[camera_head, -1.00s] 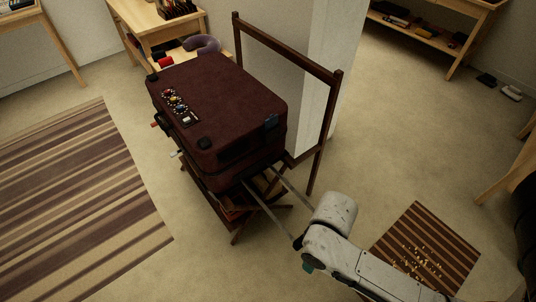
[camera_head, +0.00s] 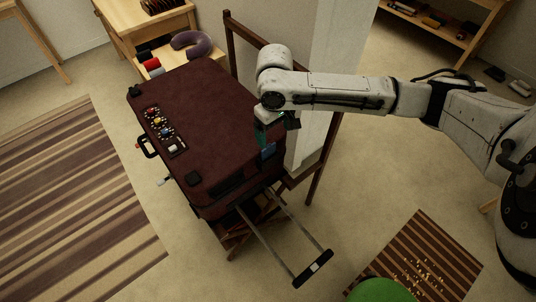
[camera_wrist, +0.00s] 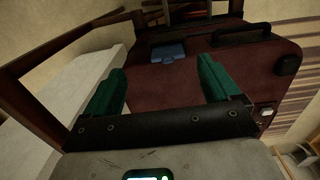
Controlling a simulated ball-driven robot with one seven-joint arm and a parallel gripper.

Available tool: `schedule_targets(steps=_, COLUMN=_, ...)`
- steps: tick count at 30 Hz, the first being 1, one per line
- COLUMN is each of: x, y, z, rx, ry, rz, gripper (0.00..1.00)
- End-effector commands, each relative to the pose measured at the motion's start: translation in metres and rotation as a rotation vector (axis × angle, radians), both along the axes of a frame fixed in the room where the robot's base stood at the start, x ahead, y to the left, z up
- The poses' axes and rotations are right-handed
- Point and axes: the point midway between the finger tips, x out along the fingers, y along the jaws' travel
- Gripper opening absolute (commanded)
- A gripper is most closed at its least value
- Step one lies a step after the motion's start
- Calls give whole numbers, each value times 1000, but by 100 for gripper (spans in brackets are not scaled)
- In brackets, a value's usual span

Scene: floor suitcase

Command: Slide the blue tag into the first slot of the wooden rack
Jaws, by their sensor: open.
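A small blue tag (camera_head: 268,151) is at the near right edge of a dark red suitcase (camera_head: 205,115). In the wrist view the tag (camera_wrist: 168,53) lies against the suitcase (camera_wrist: 165,85), beyond and between my fingers. My gripper (camera_head: 267,134), with green fingers, is over that edge, close to the tag. In the wrist view my gripper (camera_wrist: 160,80) is open with nothing between its fingers. A rack holding dark items (camera_head: 162,6) stands on the wooden table at the top left, cut off by the picture edge; its slots are too small to tell apart.
The suitcase lies on a dark wooden stand with an upright frame (camera_head: 231,50). Its extended pull handle (camera_head: 313,268) juts toward the front. A wooden table (camera_head: 130,35) with a purple neck pillow (camera_head: 192,45) stands behind. Striped rugs cover parts of the floor.

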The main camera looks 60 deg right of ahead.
Motion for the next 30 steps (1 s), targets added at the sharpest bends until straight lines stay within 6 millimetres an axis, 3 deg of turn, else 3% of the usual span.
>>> schedule_targets(steps=2, x=13, y=7, z=11, rx=7, ry=-13, rz=0, gripper=89)
schedule_targets(steps=5, x=20, y=10, z=10, rx=12, ry=-19, rz=-4, gripper=89)
schedule_targets(steps=12, x=20, y=10, z=-25, rx=14, ry=-20, rz=-5, gripper=89)
schedule_targets(steps=20, x=20, y=9, z=-45, rx=13, ry=-20, rz=-3, gripper=89)
schedule_targets(steps=30, x=18, y=2, z=-88, rx=11, ry=-20, rz=-3, gripper=89)
